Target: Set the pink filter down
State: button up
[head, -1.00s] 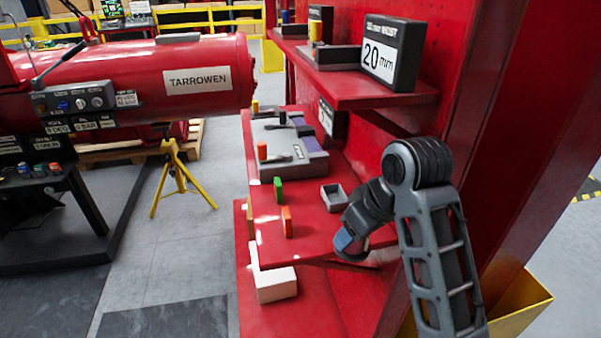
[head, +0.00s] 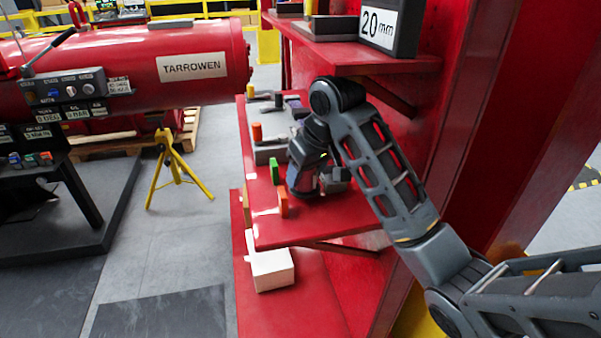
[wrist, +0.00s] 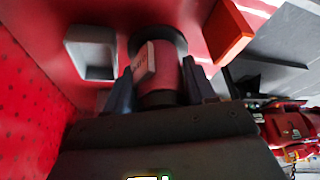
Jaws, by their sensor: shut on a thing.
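In the wrist view the pink filter (wrist: 165,72), a pinkish-red cylinder with dark ends and a pale label, sits between the two dark fingers of my gripper (wrist: 160,88). The gripper is shut on it. The red shelf surface (wrist: 95,12) lies just beyond it; I cannot tell whether the filter touches the shelf. In the head view my gripper (head: 305,185) is low over the middle red shelf (head: 330,220), beside the green and orange blocks. My wrist hides most of the filter there.
A small grey tray (wrist: 92,52) lies left of the filter in the wrist view, and an orange block (wrist: 229,32) stands to its right. In the head view a green block (head: 274,171) is close to my gripper's left. An upper shelf (head: 350,62) overhangs the back.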

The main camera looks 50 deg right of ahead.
jog(key=shift+w+d+f, duration=0.1)
jog(key=shift+w+f, duration=0.1)
jog(key=shift+w, duration=0.25)
jog(key=shift+w+d+f, duration=0.1)
jog(key=shift+w+f, duration=0.1)
jog(key=shift+w, duration=0.25)
jog(key=shift+f, duration=0.35)
jog(key=shift+f, duration=0.1)
jog(key=o, duration=1.2)
